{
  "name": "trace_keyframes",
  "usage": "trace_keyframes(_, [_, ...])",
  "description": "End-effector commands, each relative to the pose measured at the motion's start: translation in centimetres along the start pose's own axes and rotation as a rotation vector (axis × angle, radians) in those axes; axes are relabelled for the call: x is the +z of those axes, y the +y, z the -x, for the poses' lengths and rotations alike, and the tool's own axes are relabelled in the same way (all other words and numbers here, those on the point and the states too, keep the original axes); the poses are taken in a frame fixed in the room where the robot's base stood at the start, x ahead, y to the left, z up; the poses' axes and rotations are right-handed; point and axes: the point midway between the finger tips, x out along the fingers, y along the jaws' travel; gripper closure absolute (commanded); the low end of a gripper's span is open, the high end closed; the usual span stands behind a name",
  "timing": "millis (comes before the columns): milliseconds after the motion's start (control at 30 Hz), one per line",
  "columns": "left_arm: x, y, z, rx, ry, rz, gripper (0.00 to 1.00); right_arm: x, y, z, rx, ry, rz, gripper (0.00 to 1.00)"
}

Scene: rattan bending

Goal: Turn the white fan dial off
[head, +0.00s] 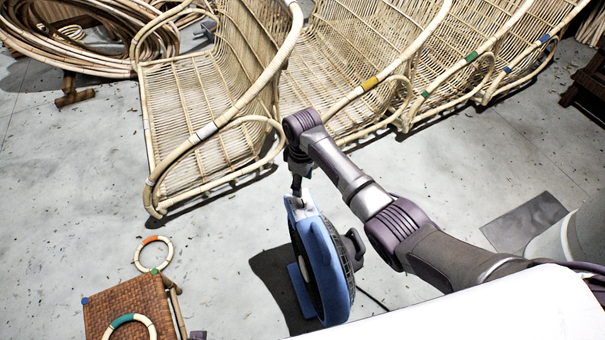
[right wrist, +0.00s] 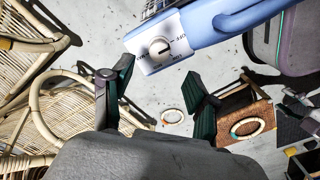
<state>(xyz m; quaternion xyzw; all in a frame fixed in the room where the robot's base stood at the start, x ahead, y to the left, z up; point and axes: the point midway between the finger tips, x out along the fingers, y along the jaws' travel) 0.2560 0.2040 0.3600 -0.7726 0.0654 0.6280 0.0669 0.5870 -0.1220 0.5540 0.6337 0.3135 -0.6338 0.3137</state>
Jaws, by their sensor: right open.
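A blue fan (head: 322,262) with a dark round grille stands on the floor in the head view. Its top carries a pale control panel, which shows in the right wrist view with a round white dial (right wrist: 159,46) and small printed labels around it. Which label the dial points to is too small to tell. My right gripper (head: 297,187) is just above the top of the fan. In the right wrist view my right gripper (right wrist: 158,70) has its two fingers apart and empty, with the dial beyond their tips, around the gap. My left gripper is not seen.
Several rattan chairs (head: 215,110) stand behind the fan. A woven brown stool (head: 112,300) and a light ring (head: 153,254) are at lower left. Coiled rattan (head: 85,50) lies at upper left. Pale floor is clear between the stool and the fan.

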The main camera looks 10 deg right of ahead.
Motion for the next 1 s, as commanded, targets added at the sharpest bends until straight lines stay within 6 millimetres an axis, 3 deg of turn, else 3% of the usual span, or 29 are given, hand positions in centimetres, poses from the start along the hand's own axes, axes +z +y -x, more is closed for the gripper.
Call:
trace_keyframes(100, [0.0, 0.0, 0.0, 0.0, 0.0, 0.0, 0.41, 0.0, 0.1, 1.9, 0.001, 0.001, -0.001, 0.41])
trace_keyframes(300, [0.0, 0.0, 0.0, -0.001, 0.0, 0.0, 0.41, 0.0, 0.0, 3.2, 0.0, 0.0, -0.002, 0.41])
trace_keyframes(1000, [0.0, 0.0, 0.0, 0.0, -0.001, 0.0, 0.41, 0.0, 0.0, 3.2, -0.001, 0.0, -0.001, 0.41])
